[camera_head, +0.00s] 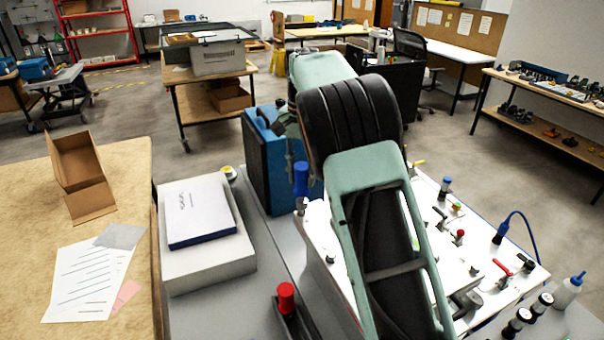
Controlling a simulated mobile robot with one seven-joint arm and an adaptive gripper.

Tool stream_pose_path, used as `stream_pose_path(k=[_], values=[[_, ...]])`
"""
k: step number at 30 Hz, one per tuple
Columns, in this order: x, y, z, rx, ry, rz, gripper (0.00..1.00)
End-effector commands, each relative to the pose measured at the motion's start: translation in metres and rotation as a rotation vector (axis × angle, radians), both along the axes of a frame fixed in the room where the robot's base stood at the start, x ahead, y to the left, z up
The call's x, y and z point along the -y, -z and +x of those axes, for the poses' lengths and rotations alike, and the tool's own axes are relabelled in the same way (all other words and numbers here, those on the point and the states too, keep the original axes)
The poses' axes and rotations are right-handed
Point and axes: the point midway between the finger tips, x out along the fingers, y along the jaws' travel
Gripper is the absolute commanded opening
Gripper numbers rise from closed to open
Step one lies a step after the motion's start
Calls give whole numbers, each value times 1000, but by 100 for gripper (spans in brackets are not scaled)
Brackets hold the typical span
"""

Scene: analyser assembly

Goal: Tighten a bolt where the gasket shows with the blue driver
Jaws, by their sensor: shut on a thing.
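The blue driver (301,178) stands upright at the far left corner of the white analyser panel, its lower end near a small grey fitting (301,206); whether they touch is unclear. Part of my gripper (291,150) shows beside the driver, just left of my arm and in front of a blue case. It is shut on the driver as far as I can see; the fingertips are mostly hidden. The white panel (428,215) carries several small fittings, and my arm covers its middle. I cannot make out the gasket or tell which bolts are seated.
A red-topped driver (286,297) stands in a dark holder at the front. A white box with a blue-edged lid (199,212) lies left. The blue case (262,150) stands close behind the driver. A blue cable (524,222), bottle (567,292) and dark-capped vials (518,322) are right.

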Motion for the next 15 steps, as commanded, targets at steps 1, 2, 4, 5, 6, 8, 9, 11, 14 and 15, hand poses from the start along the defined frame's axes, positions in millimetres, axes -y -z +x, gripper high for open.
stream_pose_path(k=[1, 2, 4, 5, 6, 8, 9, 11, 14, 15], values=[[0, -1, 0, 1, 0, 1, 0], [0, -1, 0, 1, 0, 1, 0], [0, -1, 0, 1, 0, 1, 0], [0, 0, 0, 1, 0, 0, 0], [0, 0, 0, 1, 0, 0, 0], [0, 0, 0, 1, 0, 0, 0], [0, 1, 0, 1, 0, 0, 0], [0, 2, 0, 1, 0, 0, 0], [0, 3, 0, 0, 0, 0, 0], [0, 4, 0, 0, 0, 0, 0]])
